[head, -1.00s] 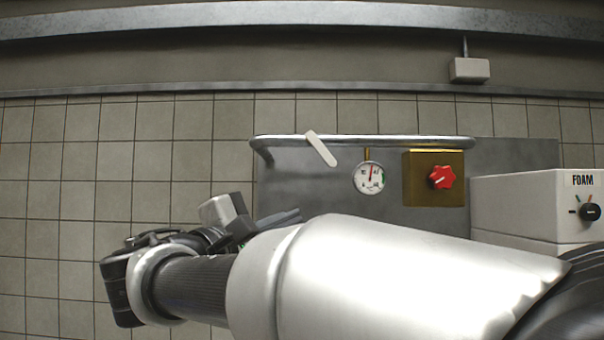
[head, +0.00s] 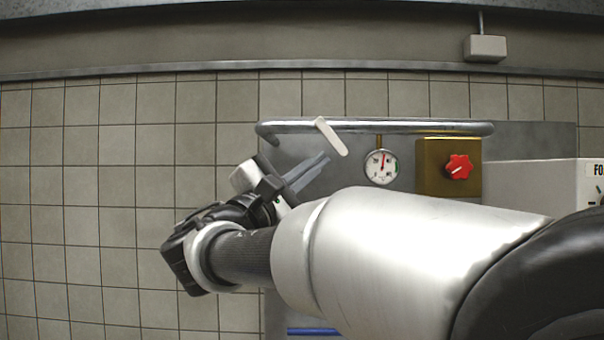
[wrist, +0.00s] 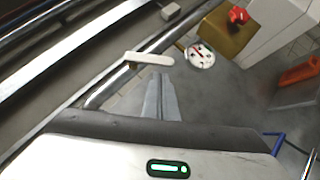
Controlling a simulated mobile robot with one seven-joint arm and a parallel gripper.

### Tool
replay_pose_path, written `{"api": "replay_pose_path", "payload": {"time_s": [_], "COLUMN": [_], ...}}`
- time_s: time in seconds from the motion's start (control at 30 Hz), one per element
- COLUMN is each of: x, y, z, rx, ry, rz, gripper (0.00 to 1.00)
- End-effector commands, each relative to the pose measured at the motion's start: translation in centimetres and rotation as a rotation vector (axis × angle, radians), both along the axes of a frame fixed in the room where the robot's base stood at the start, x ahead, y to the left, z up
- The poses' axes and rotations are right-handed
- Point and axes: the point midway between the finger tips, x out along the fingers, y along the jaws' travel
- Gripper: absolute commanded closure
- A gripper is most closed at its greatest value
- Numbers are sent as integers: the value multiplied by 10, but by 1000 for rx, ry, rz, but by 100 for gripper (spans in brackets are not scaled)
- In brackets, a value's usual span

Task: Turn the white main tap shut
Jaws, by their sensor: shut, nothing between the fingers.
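The white main tap is a flat white lever (head: 331,136) on the horizontal metal pipe (head: 420,127), left of the gauge. In the head view it slants from upper left to lower right across the pipe. The lever also shows in the wrist view (wrist: 149,58), just beyond my fingertips. My gripper (head: 325,160) is shut and empty. Its fingers point up and right, with the tips just below the lever's lower end in the head view. In the wrist view the shut fingers (wrist: 160,78) end close to the lever. I cannot tell whether they touch it.
A round pressure gauge (head: 381,166) hangs from the pipe right of the lever. A brass box (head: 433,182) with a red knob (head: 458,167) is further right, then a white box (head: 530,190). Tiled wall (head: 130,150) lies open to the left.

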Motion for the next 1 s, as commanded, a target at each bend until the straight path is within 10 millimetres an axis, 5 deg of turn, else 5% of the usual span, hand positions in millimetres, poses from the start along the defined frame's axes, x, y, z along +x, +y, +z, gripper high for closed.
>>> {"api": "replay_pose_path", "payload": {"time_s": [1.0], "x": [0], "y": [-17], "z": [8], "rx": [-68], "ry": [0], "rz": [1], "gripper": [100]}}
